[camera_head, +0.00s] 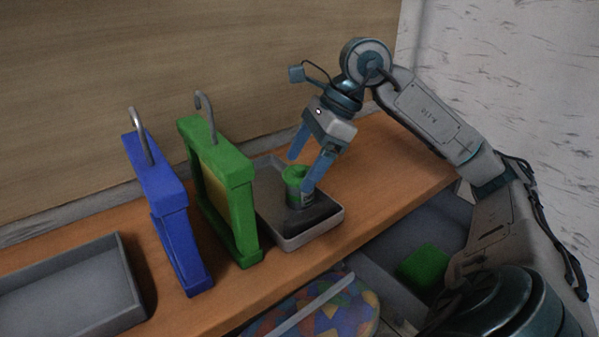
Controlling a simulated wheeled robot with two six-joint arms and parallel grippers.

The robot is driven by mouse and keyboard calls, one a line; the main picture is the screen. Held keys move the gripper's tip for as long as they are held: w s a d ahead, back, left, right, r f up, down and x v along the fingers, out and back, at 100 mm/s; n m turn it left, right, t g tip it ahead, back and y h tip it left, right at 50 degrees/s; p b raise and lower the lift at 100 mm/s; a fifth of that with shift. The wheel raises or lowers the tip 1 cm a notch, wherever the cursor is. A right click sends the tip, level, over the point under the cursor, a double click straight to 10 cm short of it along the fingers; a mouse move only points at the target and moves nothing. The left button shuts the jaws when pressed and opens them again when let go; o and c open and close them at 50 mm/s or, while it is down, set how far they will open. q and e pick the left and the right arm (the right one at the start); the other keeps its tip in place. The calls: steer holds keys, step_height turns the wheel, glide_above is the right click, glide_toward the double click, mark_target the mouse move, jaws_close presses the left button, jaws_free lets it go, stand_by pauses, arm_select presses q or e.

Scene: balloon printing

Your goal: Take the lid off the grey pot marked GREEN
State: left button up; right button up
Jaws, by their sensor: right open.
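The grey pot (304,202) stands upright in a small grey tray (334,222) on the wooden shelf. Its green top (295,172) faces up, and any marking on its side is too small to read. My right gripper (301,174) reaches down from the upper right with its blue fingers open. One fingertip is at the right of the green top and the other is above and behind it. I cannot tell whether either finger touches the pot. My left gripper is not in view.
A green frame with a hook (242,213) stands just left of the tray, and a blue frame with a hook (180,240) beside it. An empty grey tray (125,280) lies at the left. A multicoloured round object (345,318) and a green block (424,264) are below the shelf.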

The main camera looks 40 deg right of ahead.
steer(key=c, duration=1)
steer(key=shift+r, duration=0.15)
